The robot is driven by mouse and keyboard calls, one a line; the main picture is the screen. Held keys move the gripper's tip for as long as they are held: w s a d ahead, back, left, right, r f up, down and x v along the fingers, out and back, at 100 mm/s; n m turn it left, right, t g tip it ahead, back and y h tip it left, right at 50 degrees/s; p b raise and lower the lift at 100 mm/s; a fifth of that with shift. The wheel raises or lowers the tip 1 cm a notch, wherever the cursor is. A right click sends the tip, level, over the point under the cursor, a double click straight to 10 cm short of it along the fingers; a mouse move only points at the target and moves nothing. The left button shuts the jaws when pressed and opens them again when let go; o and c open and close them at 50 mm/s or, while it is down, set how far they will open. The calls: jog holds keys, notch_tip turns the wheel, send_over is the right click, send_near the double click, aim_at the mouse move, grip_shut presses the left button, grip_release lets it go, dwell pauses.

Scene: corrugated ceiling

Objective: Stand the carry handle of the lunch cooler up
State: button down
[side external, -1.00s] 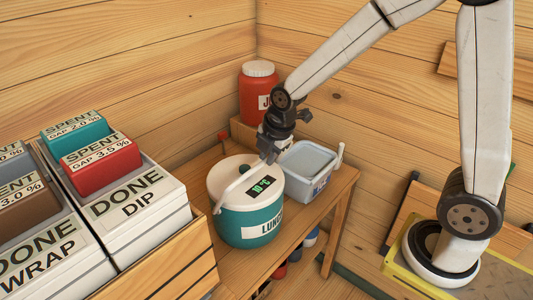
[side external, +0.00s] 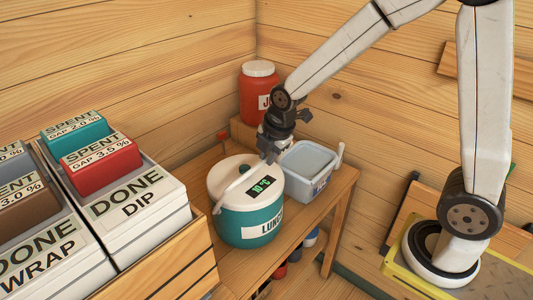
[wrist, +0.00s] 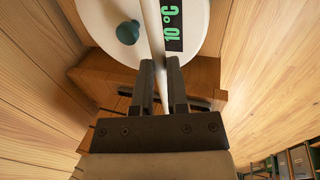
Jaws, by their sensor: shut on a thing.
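The lunch cooler (side external: 249,222) has a teal body, a white lid and a display reading 10 °C. It stands upright on the wooden bench. Its white carry handle (side external: 238,183) runs from the left side of the cooler across the lid to my gripper (side external: 268,154). In the wrist view the handle (wrist: 154,35) passes between the dark fingers of my gripper (wrist: 159,75), which are shut on it. The white lid (wrist: 100,18) with a teal knob (wrist: 128,32) shows beyond the fingers. The handle's far pivot is hidden, and its exact tilt is hard to tell.
A grey-blue open tub (side external: 307,160) stands close to the right of the cooler. A red jar (side external: 258,95) with a white lid is behind my gripper. A wooden crate of labelled boxes (side external: 135,215) stands at left. Wooden walls close off the back.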

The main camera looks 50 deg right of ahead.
jog(key=shift+w+r, duration=0.1)
jog(key=shift+w, duration=0.1)
dwell(0.6)
jog(key=shift+w+a+r+g, duration=0.1)
jog(key=shift+w+r+g, duration=0.15)
jog(key=shift+w+g, duration=0.75)
jog(key=shift+w+d+r+g, duration=0.1)
jog(key=shift+w+r+g, duration=0.25)
jog(key=shift+w, duration=1.15)
jog(key=shift+w+a+r+g, duration=0.1)
jog(key=shift+w+r+g, duration=0.05)
jog(key=shift+w+g, duration=0.9)
jog(key=shift+w+f, duration=0.1)
jog(key=shift+w, duration=0.15)
jog(key=c, duration=0.6)
grip_release()
jog(key=shift+w+r, duration=0.2)
jog(key=shift+r, duration=1.8)
jog(key=shift+w+r, duration=0.15)
jog(key=shift+r, duration=1.8)
